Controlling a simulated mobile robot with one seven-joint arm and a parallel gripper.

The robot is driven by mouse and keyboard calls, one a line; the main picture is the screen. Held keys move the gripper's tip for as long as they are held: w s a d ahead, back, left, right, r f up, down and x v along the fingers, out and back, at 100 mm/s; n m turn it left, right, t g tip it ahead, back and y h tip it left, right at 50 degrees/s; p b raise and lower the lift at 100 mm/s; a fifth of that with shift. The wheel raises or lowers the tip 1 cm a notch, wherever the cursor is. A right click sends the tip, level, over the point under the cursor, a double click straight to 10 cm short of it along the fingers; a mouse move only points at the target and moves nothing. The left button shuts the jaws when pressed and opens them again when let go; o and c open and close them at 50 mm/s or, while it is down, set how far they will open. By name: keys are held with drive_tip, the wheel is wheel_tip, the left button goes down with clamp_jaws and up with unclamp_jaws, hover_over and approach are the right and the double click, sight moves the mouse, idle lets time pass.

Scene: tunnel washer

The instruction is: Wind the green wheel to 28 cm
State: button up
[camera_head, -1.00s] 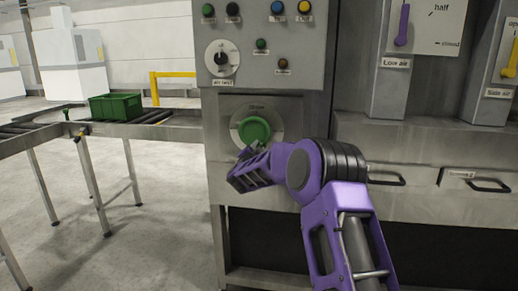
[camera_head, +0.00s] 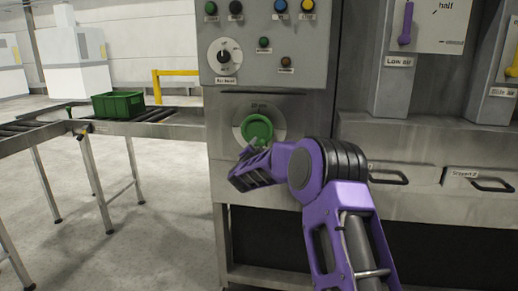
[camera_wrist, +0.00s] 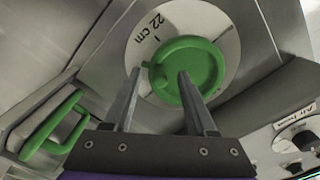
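The green wheel (camera_head: 257,130) sits on a round pale dial plate on the front of the steel machine. In the wrist view the green wheel (camera_wrist: 203,68) has a small green knob at its left edge, and the plate beside it reads "22 cm" (camera_wrist: 150,27). My gripper (camera_wrist: 158,75) is open, its two dark fingers apart. One finger overlaps the wheel's face and the other lies left of its rim, with the small knob between them. I cannot tell whether either finger touches. In the head view my gripper (camera_head: 252,150) is at the wheel's lower left, its tips partly hidden.
A panel with coloured buttons and a dial knob (camera_head: 224,56) is above the wheel. Drawers with dark handles (camera_head: 388,178) are to the right. A green crate (camera_head: 118,105) stands on the roller conveyor at the left. A green looped handle (camera_wrist: 52,127) shows in the wrist view.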

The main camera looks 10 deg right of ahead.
drive_tip(key=v, duration=1.7)
drive_tip(key=shift+s, duration=0.2)
drive_tip(key=shift+r, duration=0.1)
